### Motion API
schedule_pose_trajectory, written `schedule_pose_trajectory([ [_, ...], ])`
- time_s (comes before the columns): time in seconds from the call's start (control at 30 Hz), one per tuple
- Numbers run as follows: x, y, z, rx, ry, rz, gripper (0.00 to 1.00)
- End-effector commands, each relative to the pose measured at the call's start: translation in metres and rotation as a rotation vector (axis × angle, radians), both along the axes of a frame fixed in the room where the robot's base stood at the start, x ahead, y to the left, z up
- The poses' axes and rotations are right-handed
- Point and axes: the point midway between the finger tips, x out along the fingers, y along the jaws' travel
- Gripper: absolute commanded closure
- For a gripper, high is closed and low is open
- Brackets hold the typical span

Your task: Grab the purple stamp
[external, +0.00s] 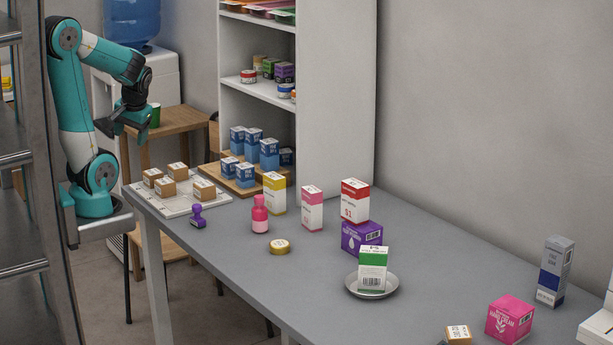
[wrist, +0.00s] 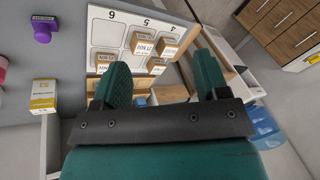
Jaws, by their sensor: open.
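The purple stamp (external: 197,216) stands upright on the grey counter, near its left end, in front of the white numbered board. It also shows in the wrist view (wrist: 43,30), at the upper left. My gripper (external: 121,123) is raised off the left end of the counter, apart from the stamp. In the wrist view my gripper's two teal fingers (wrist: 158,78) are spread with nothing between them. The stamp lies outside the fingers, to their left.
Several small brown boxes (external: 179,171) sit on the white board (external: 143,197). Blue boxes (external: 245,175) stand behind it. A pink bottle (external: 260,214) and a round gold tin (external: 280,246) are right of the stamp. The front middle of the counter (external: 300,290) is clear.

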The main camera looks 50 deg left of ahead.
Motion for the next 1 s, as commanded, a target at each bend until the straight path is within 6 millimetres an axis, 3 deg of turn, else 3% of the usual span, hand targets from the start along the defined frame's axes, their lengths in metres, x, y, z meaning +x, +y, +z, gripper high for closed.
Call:
schedule_pose_trajectory([
  [0.1,0.000,0.000,0.000,0.000,0.000,0.000,0.40],
  [0.37,0.002,0.000,0.001,-0.001,0.005,-0.015,0.40],
  [0.47,0.015,-0.005,0.007,-0.009,0.051,-0.143,0.40],
  [0.63,0.065,-0.032,0.011,-0.049,0.238,-0.722,0.40],
  [0.8,0.108,-0.082,-0.005,-0.101,0.416,-1.425,0.40],
  [1.0,0.124,-0.128,-0.030,-0.135,0.510,-1.975,0.40],
])
